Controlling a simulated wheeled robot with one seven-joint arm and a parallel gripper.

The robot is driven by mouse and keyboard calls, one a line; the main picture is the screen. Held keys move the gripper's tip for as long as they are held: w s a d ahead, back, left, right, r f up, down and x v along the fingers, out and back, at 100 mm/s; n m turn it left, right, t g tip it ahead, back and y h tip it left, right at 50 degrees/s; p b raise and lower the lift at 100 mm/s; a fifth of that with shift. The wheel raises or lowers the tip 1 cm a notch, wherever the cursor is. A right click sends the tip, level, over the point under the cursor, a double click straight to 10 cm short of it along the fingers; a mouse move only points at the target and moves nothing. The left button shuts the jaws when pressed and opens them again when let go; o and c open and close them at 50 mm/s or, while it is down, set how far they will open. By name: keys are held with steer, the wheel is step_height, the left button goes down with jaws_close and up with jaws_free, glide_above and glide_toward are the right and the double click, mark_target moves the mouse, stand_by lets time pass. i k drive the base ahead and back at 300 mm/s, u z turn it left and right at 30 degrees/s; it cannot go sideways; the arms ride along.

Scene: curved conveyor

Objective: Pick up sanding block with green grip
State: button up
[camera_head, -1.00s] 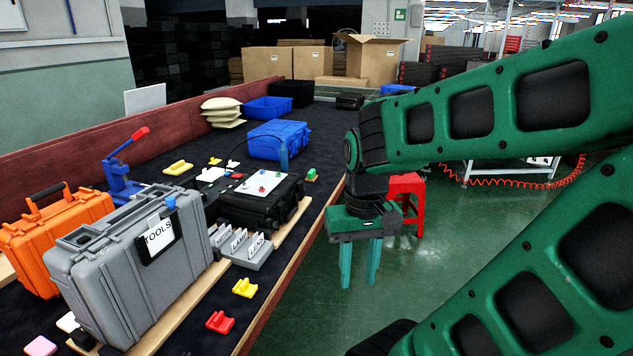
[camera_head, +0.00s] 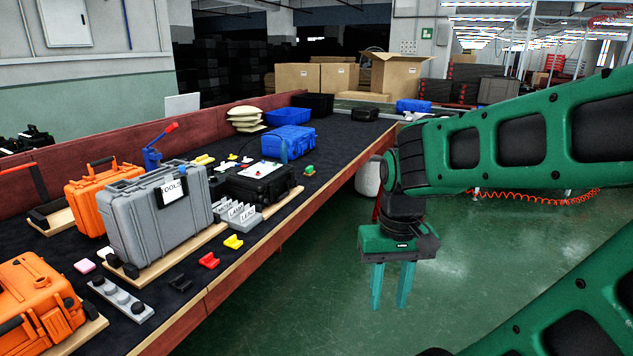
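A small block with a green top (camera_head: 309,170), which looks like the sanding block with green grip, sits on the dark belt close to its right edge, beyond the black case. It is small in view, so its details are unclear. My gripper (camera_head: 390,290) hangs over the green floor, to the right of the belt and nearer than the block. Its two teal fingers point down, apart, with nothing between them. It is well clear of the block.
A black case (camera_head: 256,184), a grey tools case (camera_head: 160,215) and orange cases (camera_head: 40,305) stand on the belt. A labelled grey rack (camera_head: 237,214), yellow piece (camera_head: 233,242) and red piece (camera_head: 209,260) lie near the edge. A blue case (camera_head: 287,143) stands behind the block.

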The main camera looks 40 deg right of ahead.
mark_target(310, 171)
steer(key=z, duration=0.4)
steer(key=i, duration=0.3)
steer(key=z, duration=0.9)
steer(key=i, duration=0.95)
steer(key=z, duration=0.5)
steer(key=i, duration=1.15)
steer(key=u, duration=0.85)
steer(key=i, duration=1.05)
steer(key=u, duration=0.7)
